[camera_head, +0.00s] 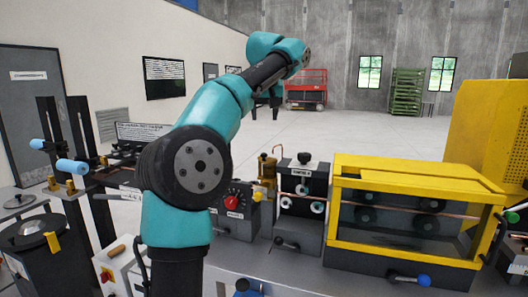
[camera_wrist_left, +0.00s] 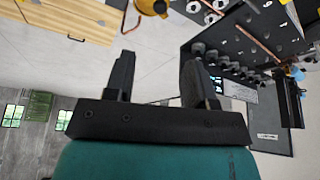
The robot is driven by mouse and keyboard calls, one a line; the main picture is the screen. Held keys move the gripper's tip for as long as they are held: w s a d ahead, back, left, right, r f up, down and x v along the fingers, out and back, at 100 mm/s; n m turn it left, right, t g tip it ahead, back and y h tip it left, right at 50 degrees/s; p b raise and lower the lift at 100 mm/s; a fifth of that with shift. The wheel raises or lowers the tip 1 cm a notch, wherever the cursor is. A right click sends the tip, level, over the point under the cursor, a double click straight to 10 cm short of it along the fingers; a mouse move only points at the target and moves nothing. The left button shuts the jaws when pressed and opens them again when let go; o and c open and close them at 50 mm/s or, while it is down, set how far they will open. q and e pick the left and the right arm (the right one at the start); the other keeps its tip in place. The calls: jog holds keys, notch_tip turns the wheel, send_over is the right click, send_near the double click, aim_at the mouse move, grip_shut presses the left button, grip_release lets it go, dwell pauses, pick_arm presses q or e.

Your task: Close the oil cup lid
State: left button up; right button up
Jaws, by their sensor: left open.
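My left gripper (camera_head: 265,112) hangs at the end of my raised teal arm, high above the machine row. In the left wrist view its two dark fingers (camera_wrist_left: 158,58) stand apart with nothing between them. A small brass fitting (camera_head: 267,168), which may be the oil cup, stands between the red-knob box and the dark roller unit, well below the gripper. A brass-yellow rounded part (camera_wrist_left: 152,6) is cut off at the top edge of the left wrist view, beyond the fingers. I cannot tell how its lid stands. My right gripper is not in view.
A dark roller unit (camera_head: 303,190) and a yellow-framed machine (camera_head: 415,177) with a copper tube stand at the right. A box with a red knob (camera_head: 232,202) sits near my arm. Blue-tipped posts (camera_head: 72,166) stand at the left. The air around the gripper is clear.

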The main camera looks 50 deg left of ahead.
aim_at(264, 154)
pick_arm(q)
jog(key=x, duration=1.4)
jog(key=shift+a+f, duration=0.1)
jog(key=shift+f, duration=0.05)
jog(key=c, duration=0.9)
